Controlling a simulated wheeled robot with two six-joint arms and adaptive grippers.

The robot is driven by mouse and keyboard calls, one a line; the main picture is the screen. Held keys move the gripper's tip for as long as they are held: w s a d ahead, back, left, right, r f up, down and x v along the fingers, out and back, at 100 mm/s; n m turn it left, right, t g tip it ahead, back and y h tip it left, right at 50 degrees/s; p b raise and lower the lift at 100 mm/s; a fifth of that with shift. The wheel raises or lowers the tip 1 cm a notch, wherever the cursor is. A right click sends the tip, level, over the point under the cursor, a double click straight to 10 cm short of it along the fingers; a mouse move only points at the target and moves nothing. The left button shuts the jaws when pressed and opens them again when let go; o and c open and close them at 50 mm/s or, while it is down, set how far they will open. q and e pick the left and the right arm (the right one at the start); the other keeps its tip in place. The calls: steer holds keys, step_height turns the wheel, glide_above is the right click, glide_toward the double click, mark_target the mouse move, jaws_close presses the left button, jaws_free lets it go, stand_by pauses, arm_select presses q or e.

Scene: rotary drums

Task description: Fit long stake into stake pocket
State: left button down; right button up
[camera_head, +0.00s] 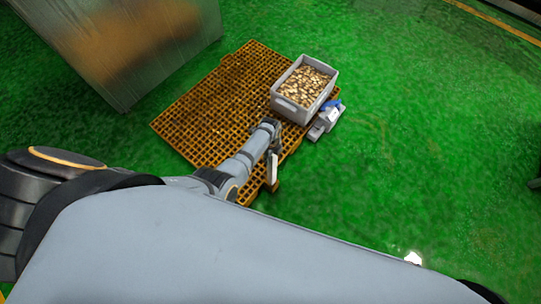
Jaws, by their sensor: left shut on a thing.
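My left gripper (274,149) is shut on a long white stake (272,169) and holds it roughly upright. The gripper and stake are at the near right edge of the orange grating (200,113). A small orange piece (272,187) shows at the stake's lower end and may be a stake pocket. I cannot tell whether the stake is inside it, touching it or only in front of it. My right gripper is not in view.
A grey bin (290,109) full of small brass-coloured parts stands on the grating's right corner. A small grey device with a blue part (325,121) sits beside it. A large grey panelled box (128,52) stands at upper left. Green floor at right is clear.

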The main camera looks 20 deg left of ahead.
arm_select(q)
steer(key=shift+f+b, duration=0.85)
steer(key=shift+f, duration=0.25)
steer(key=c, duration=0.8)
jaws_free()
steer(key=shift+r, duration=0.1)
steer(key=shift+c, duration=0.2)
step_height(320, 180, up, 12)
steer(key=shift+a, duration=0.15)
